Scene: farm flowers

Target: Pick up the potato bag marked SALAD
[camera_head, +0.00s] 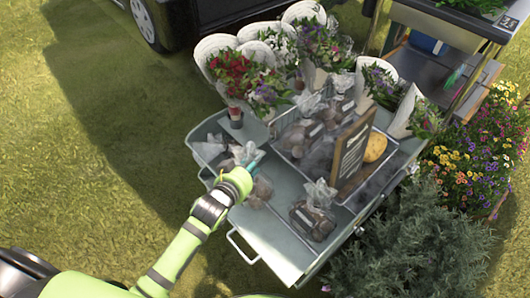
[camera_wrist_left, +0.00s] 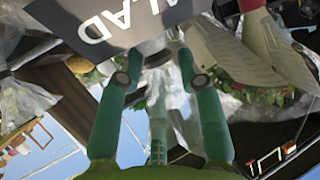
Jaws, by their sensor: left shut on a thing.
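A dark label with white letters reading "LAD" (camera_wrist_left: 108,24) fills the top of the left wrist view, just beyond the fingertips; its first letters are cut off. My left gripper (camera_wrist_left: 160,76) has green fingers on both sides of clear, crumpled plastic (camera_wrist_left: 178,102), and it is shut on this bag. In the head view my left gripper (camera_head: 246,158) is over the left part of the grey cart, among clear potato bags. The held bag is mostly hidden there by the gripper and arm. Another potato bag (camera_head: 262,188) shows close beside the wrist. My right gripper is not in view.
The grey cart (camera_head: 268,238) holds more potato bags (camera_head: 314,214), a metal tray (camera_head: 290,156), a dark sign board (camera_head: 352,152) and wrapped bouquets (camera_head: 240,80) at the back. A leafy bush (camera_head: 420,240) stands at the right. Grass is open on the left.

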